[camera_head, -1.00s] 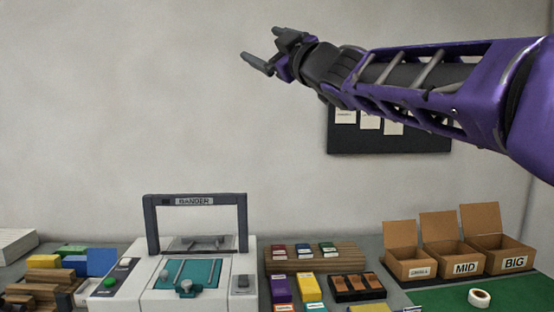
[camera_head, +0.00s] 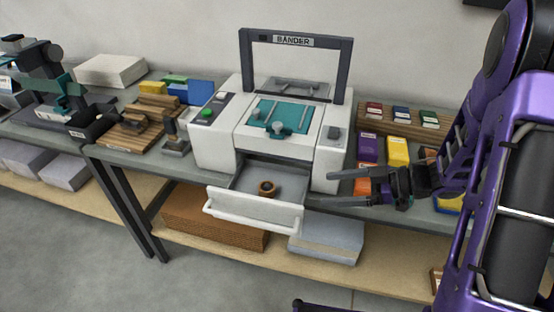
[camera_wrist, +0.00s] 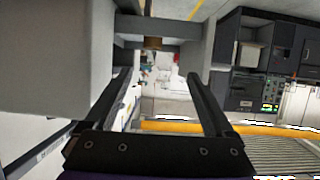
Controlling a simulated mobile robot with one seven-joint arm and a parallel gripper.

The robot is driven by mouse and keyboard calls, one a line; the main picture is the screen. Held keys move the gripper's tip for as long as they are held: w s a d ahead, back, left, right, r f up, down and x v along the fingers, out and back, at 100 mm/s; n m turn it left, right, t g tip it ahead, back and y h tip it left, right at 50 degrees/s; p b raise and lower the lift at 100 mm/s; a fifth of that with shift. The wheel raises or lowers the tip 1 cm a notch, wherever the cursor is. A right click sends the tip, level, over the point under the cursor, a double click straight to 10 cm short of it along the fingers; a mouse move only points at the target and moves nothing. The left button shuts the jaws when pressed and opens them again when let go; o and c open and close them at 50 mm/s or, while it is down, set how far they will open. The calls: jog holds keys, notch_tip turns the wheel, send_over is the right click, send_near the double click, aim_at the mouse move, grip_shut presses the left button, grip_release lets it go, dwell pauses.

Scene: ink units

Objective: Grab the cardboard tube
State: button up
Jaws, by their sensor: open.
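A short brown ring with a dark hollow, which looks like the cardboard tube (camera_head: 267,188), stands in the open drawer (camera_head: 254,210) of the white banding machine (camera_head: 215,152). My gripper (camera_head: 318,188) is open and empty, to the right of the drawer at the machine's front right corner. Its fingers point left toward the drawer, apart from the tube. In the wrist view, a brown piece that may be the tube (camera_wrist: 153,43) shows ahead of the spread fingers (camera_wrist: 165,80), above and left of centre, partly hidden behind a grey bar.
The machine's grey side (camera_wrist: 55,60) fills the left of the wrist view. Coloured boxes (camera_head: 398,152) lie on the bench close to my gripper. Under the drawer, a lower shelf (camera_head: 190,247) holds brown and pale stacks. The floor left of the bench is clear.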

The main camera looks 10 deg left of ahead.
jog(key=b, duration=0.1)
send_near(269, 194)
jog(key=x, duration=0.3)
jog(key=shift+s+a, duration=0.3)
jog(key=shift+w+b+x, duration=0.2)
jog(key=shift+b+x, duration=0.05)
jog(key=shift+x, duration=1.3)
jog(key=shift+w+b+x, duration=0.2)
jog(key=shift+x, duration=1.35)
jog(key=shift+d+f, duration=0.1)
jog(key=c, duration=1.4)
